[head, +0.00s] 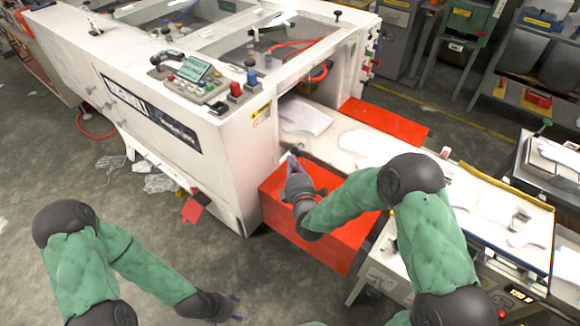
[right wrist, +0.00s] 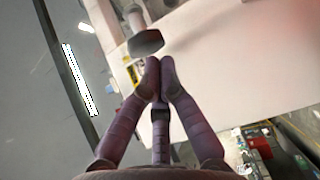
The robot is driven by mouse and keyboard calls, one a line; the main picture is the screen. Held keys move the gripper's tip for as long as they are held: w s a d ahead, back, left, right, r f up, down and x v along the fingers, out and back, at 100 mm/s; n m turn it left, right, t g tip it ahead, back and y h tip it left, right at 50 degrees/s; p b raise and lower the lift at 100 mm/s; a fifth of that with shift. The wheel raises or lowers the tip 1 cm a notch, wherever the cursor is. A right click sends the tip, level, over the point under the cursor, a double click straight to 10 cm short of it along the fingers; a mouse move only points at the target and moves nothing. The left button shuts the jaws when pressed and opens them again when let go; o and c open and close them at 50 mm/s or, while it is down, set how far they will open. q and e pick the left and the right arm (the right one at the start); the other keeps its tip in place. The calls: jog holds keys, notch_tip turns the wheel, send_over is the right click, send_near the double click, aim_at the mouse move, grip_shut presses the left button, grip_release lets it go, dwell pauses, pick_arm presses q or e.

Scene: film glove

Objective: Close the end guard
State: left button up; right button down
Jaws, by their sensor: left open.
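A red panel (head: 330,215), which looks like the end guard, sits low beside the white machine's (head: 225,140) open end, sloping out toward me. My right gripper (head: 292,162) is over the near panel's upper left edge, close to the machine's end wall. In the right wrist view its fingertips (right wrist: 158,65) are together, with nothing visible between them. A dark-ended piece (right wrist: 146,42) is just beyond them; contact is unclear. My left gripper (head: 235,305) is open and empty, low over the floor.
The conveyor bed (head: 345,135) carries white film gloves and runs right from the machine opening. A control panel (head: 195,80) with buttons is on the machine top. Grey floor (head: 150,235) is free at left, with scraps near the machine.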

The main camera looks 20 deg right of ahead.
jog(key=shift+d, duration=0.1)
dwell(0.3)
jog(key=shift+d+n+y+b, duration=0.3)
jog(key=shift+d+y+b, duration=0.05)
jog(key=shift+y+b, duration=0.15)
